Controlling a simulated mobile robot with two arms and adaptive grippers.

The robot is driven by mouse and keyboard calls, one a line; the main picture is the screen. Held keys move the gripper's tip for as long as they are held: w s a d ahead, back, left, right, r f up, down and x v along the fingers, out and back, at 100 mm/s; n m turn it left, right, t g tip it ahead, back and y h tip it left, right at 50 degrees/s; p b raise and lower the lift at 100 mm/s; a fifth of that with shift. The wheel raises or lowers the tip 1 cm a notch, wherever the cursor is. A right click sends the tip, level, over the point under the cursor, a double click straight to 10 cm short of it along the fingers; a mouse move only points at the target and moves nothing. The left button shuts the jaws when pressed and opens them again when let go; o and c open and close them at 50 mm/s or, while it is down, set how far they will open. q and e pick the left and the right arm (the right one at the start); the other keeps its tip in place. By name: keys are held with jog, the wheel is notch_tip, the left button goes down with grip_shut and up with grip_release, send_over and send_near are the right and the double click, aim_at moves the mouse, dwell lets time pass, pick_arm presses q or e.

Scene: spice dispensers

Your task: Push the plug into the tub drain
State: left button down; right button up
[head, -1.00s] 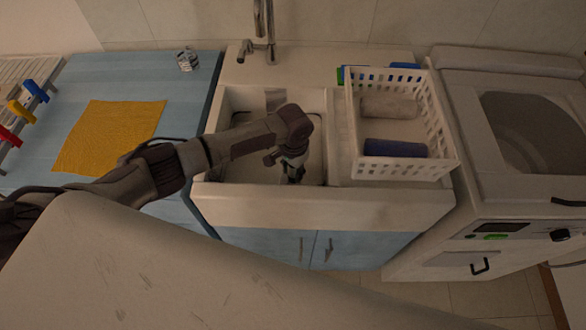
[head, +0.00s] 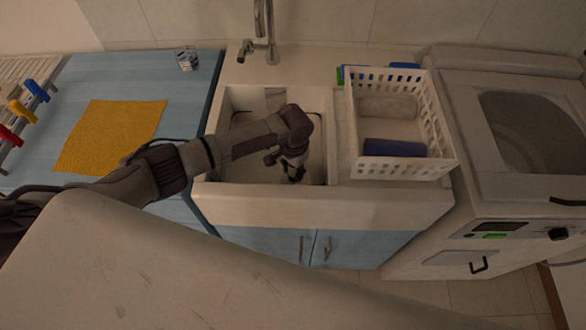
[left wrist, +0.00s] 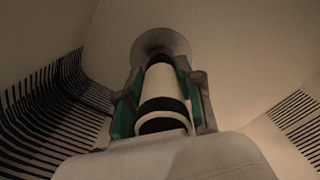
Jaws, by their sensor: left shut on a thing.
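The white tub (head: 318,205) is set in the counter, and my left gripper (head: 294,174) reaches down inside it, near its front right part. In the left wrist view my left gripper (left wrist: 161,92), with green pads, is shut on a white cylinder with black bands, which I take as the plug (left wrist: 162,82). A round grey flared piece (left wrist: 162,41) shows at the cylinder's far end. I cannot tell whether it is the drain or part of the plug, or how deep the plug sits. In the head view the gripper hides the plug and drain. My right gripper is not in view.
A faucet (head: 268,30) stands behind the tub. A white basket (head: 432,120) with rolled cloths is right of it, and a washing machine (head: 510,190) farther right. A yellow cloth (head: 108,138) and a glass (head: 187,59) lie on the blue counter at left.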

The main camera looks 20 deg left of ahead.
aim_at(293, 176)
pick_arm(q)
jog(key=shift+f, duration=0.35)
jog(key=shift+f+b, duration=0.85)
jog(key=shift+f, duration=0.4)
jog(key=c, duration=0.7)
grip_release()
jog(key=shift+r, duration=0.1)
